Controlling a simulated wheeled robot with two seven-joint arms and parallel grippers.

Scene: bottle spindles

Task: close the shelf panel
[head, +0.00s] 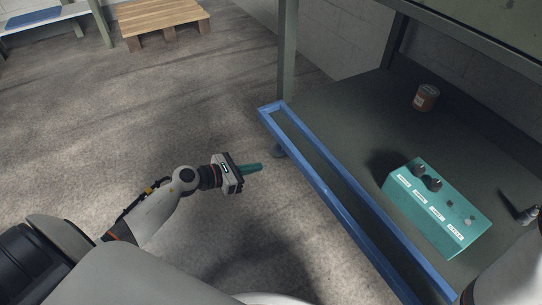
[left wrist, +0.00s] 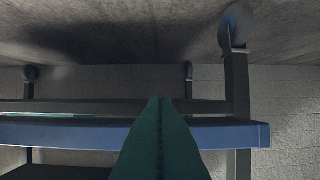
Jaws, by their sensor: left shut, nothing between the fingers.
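The blue shelf panel (head: 335,195) is a long narrow frame along the front edge of the dark shelf (head: 330,110). Its exact tilt is hard to tell. The left wrist view looks upside down, and there the panel (left wrist: 60,133) is a blue bar crossing behind my fingers. My left gripper (head: 258,167), with green fingers, is shut and empty. In the head view it is left of the panel, apart from it, over the floor. The closed fingers also show in the left wrist view (left wrist: 160,105).
On the shelf are a teal box (head: 440,215) with dark knobs and labels, an orange-brown can (head: 426,98), and a dark object (head: 520,212) at the right edge. A grey post (head: 287,50) stands at the shelf corner. A wooden pallet (head: 160,20) lies far off. The floor left is clear.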

